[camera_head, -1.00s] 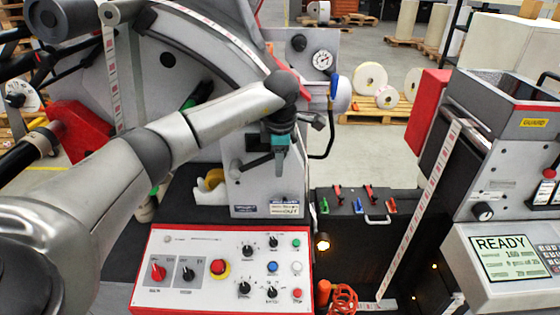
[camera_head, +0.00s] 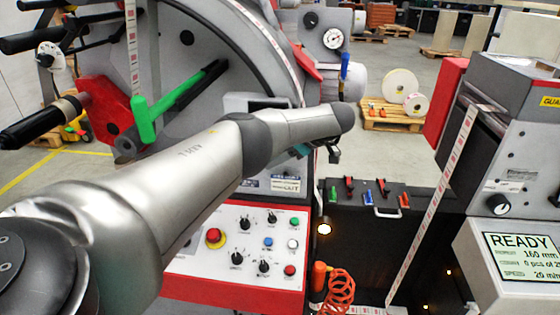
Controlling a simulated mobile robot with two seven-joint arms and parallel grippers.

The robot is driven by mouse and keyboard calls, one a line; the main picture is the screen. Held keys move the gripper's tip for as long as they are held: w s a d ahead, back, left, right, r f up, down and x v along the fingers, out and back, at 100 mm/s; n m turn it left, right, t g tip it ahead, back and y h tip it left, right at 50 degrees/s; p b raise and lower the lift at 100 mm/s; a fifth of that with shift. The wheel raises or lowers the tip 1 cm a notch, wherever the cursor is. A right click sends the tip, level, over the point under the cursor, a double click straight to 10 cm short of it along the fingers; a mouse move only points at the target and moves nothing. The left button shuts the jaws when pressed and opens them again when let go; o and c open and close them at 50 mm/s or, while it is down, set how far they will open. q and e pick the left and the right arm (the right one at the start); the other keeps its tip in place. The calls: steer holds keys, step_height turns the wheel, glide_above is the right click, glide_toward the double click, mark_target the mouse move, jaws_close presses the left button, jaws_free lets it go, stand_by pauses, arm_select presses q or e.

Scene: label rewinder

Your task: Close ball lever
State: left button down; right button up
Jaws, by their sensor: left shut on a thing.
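My left arm reaches across the view from the lower left and bends down at the front of the grey machine housing. My right gripper is not in view.
A red-edged control panel (camera_head: 240,250) lies below my forearm. A pressure gauge (camera_head: 333,38) and a blue handle (camera_head: 345,66) stand behind my arm's bend. A green-handled bar (camera_head: 145,120) is at the left. A black case (camera_head: 370,215) and a display (camera_head: 515,255) are at the right.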

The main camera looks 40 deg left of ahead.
arm_select(q)
steer(key=shift+s+a+f+g+y+b, duration=0.2)
steer(key=shift+f+y+b, duration=0.3)
steer(key=shift+b, duration=0.35)
steer(key=shift+s+a+f+g+y+b, duration=0.1)
steer(key=shift+a+f+g+y+b, duration=0.2)
steer(key=shift+f+y+b, duration=0.35)
steer(key=shift+r, duration=0.15)
steer(key=c, duration=0.7)
jaws_free()
steer(key=shift+r+b+v, duration=0.2)
steer(key=shift+b+v, duration=1.75)
steer(key=shift+v, duration=5.65)
